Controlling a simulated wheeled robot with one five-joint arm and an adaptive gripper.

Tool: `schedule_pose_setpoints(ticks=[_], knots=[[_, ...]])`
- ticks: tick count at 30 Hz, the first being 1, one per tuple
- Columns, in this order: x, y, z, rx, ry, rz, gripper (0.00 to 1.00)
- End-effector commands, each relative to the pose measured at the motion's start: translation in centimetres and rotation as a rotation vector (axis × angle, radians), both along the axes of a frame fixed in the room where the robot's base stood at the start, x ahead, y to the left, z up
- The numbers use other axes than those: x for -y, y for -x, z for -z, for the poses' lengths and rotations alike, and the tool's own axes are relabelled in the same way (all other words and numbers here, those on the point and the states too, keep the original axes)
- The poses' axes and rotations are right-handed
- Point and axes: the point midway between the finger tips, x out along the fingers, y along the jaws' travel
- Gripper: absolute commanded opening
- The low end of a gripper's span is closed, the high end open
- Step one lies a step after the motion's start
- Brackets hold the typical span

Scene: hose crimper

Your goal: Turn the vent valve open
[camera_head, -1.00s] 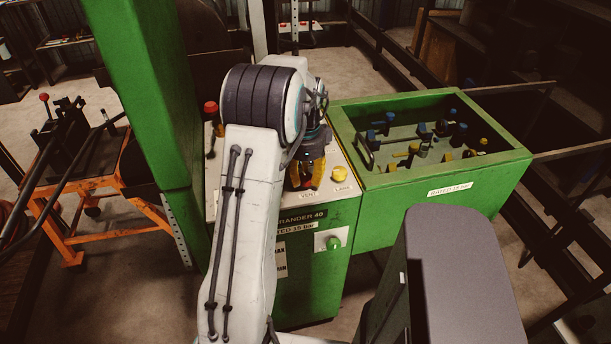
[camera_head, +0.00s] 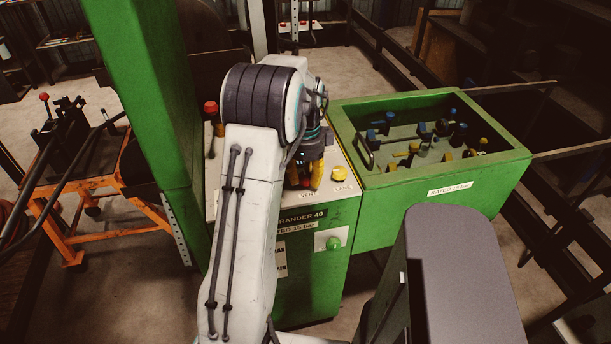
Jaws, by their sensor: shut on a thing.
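The vent valve (camera_head: 305,183) is a small reddish knob on the pale top of the green machine, just behind the VENT label (camera_head: 308,195). Only a little of it shows. My gripper (camera_head: 311,178), with yellow fingers, points down over it and is shut on it. The fingers and my arm hide most of the valve, so how far it is turned cannot be told.
A yellow knob (camera_head: 339,174) stands close to the right, behind a second label. A red-topped lever (camera_head: 211,110) stands to the left. A green open box (camera_head: 430,175) with several blue and yellow handled parts adjoins on the right. A green column (camera_head: 150,100) rises at left.

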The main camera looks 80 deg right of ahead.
Motion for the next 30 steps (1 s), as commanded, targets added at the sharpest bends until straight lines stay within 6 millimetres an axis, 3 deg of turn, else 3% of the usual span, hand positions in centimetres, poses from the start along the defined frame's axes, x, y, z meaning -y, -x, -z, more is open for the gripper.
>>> schedule_pose_setpoints(ticks=[9, 20, 30], knots=[[-0.1, 0.0, 0.1, 0.000, -0.004, 0.000, 0.61], [0.0, 0.0, -0.5, 0.000, 0.001, -0.001, 0.61], [0.1, 0.0, -5.5, 0.000, 0.003, -0.001, 0.61]])
